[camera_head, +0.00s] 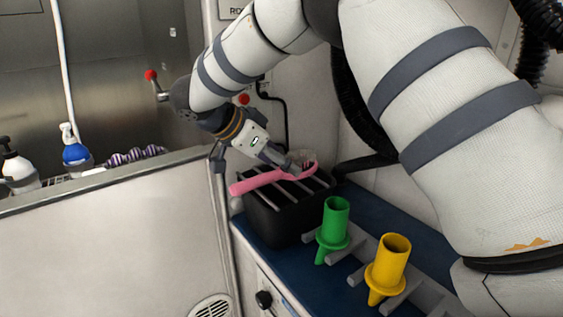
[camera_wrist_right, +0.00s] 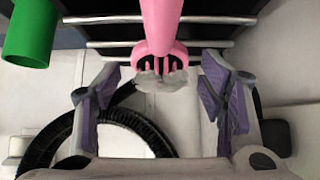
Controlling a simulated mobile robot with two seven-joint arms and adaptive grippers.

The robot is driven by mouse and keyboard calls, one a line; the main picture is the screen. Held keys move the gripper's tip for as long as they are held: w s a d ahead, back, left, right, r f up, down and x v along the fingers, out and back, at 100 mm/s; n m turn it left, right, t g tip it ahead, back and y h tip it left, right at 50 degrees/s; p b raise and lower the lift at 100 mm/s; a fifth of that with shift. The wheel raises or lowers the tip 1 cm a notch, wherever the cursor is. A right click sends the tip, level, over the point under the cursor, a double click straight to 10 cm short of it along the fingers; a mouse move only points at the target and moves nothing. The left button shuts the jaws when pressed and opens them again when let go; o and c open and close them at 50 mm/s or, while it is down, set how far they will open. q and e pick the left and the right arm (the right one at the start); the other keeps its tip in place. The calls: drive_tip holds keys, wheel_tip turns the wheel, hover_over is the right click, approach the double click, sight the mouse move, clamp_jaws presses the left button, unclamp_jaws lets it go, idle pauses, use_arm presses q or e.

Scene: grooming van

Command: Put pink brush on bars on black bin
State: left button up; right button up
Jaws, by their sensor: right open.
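The pink brush (camera_head: 256,181) lies across the metal bars (camera_head: 292,196) on top of the black bin (camera_head: 280,225). Its handle end reaches past the bin's left edge, and its head is toward the back right. My right gripper (camera_head: 290,168) is just above the brush head. In the right wrist view the right gripper (camera_wrist_right: 161,75) is open, with one finger on each side of the brush head (camera_wrist_right: 160,62) and a gap on both sides. The handle runs away from it over the bars (camera_wrist_right: 205,44). My left gripper is not in view.
A green cup (camera_head: 335,215) and a yellow cup (camera_head: 392,258) stand in grey holders on the blue counter (camera_head: 300,272), right of the bin. A steel tub with bottles, including a blue one (camera_head: 76,154), is at left. The wall is close behind the bin.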

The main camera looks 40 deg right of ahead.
drive_tip(key=v, duration=1)
drive_tip(key=shift+a+r, duration=0.35)
drive_tip(key=shift+r, duration=0.1)
